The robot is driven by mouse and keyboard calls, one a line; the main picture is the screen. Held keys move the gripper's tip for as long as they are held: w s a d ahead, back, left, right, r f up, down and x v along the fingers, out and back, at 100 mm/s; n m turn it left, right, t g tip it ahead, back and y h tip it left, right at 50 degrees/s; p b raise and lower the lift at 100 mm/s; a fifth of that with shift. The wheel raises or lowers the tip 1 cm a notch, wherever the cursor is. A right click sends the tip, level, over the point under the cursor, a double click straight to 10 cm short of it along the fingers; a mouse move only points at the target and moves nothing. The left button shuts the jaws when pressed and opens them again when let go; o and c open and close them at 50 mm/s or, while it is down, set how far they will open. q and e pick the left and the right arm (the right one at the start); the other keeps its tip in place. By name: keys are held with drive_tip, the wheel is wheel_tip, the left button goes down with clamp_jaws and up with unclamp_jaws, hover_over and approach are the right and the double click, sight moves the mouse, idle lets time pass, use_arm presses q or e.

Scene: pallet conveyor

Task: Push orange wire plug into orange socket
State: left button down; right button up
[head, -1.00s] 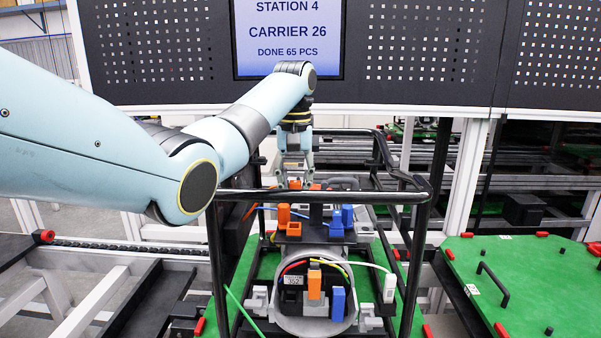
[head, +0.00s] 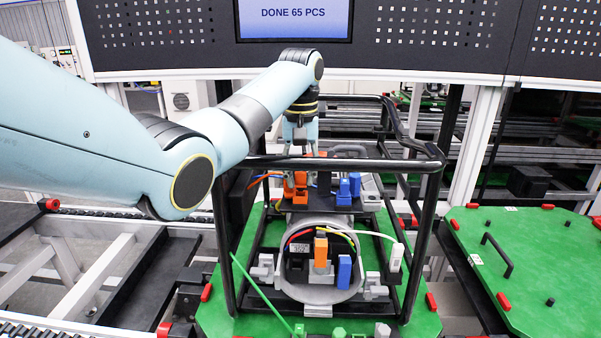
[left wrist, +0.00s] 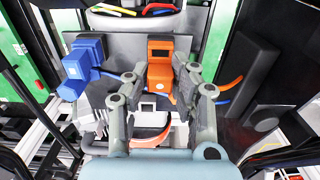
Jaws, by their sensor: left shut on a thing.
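My left gripper (head: 301,168) reaches down through the black tube frame and is shut on an orange plug; its fingers (left wrist: 160,88) straddle the plug in the left wrist view. The orange plug (left wrist: 158,78) sits between the fingertips, directly against the orange socket (left wrist: 160,48). In the head view the orange socket (head: 292,192) stands on the dark plate above the grey ring, largely overlapping the plug; I cannot tell how deep the plug sits. My right gripper is not in view.
A blue connector (head: 349,186) stands right of the orange one. The grey ring (head: 318,298) below holds another orange block (head: 321,252) and a blue one (head: 344,272). The black tube frame (head: 330,163) surrounds the work closely. A green pallet (head: 530,250) lies at right.

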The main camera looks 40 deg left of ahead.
use_arm(q)
drive_tip(key=shift+f, duration=0.5)
idle(0.5)
drive_tip(key=shift+f+b, duration=0.3)
drive_tip(key=shift+f, duration=0.2)
drive_tip(key=c, duration=1)
unclamp_jaws()
drive_tip(key=shift+c, duration=0.2)
wheel_tip(320, 180, up, 8)
drive_tip(key=shift+f, duration=0.25)
